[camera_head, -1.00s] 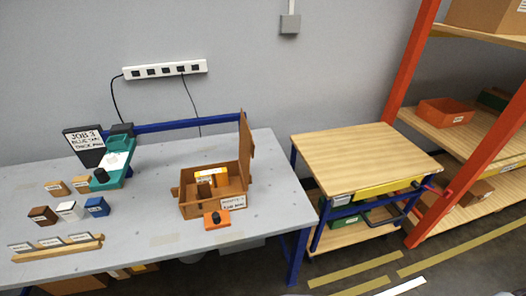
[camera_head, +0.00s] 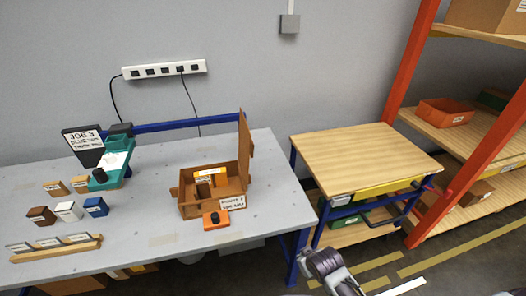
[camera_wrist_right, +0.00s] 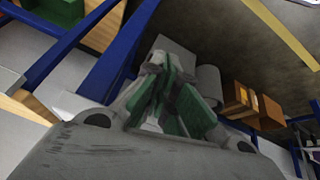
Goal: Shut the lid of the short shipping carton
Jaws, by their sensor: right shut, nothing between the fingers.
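The short shipping carton (camera_head: 200,210) is a brown box on the grey workbench, right of the bench's middle. Its lid (camera_head: 246,150) stands upright, open, on the carton's right side. A white label (camera_head: 233,204) is on the front. Inside, a yellow and white item (camera_head: 210,173) shows; the rest of the contents is unclear. My right gripper (camera_head: 308,252) is low at the bottom of the head view, beyond the bench's right end and apart from the carton. In the right wrist view its green-padded fingers (camera_wrist_right: 178,100) are shut and empty. My left gripper is not in view.
An orange block with a black knob (camera_head: 216,219) sits before the carton. The teal plotter (camera_head: 112,165), small blocks (camera_head: 67,211) and a wooden rack (camera_head: 55,248) are on the left. A wooden-topped cart (camera_head: 360,155) and orange shelving (camera_head: 400,100) stand right. A blue bench leg (camera_head: 298,256) is near my right gripper.

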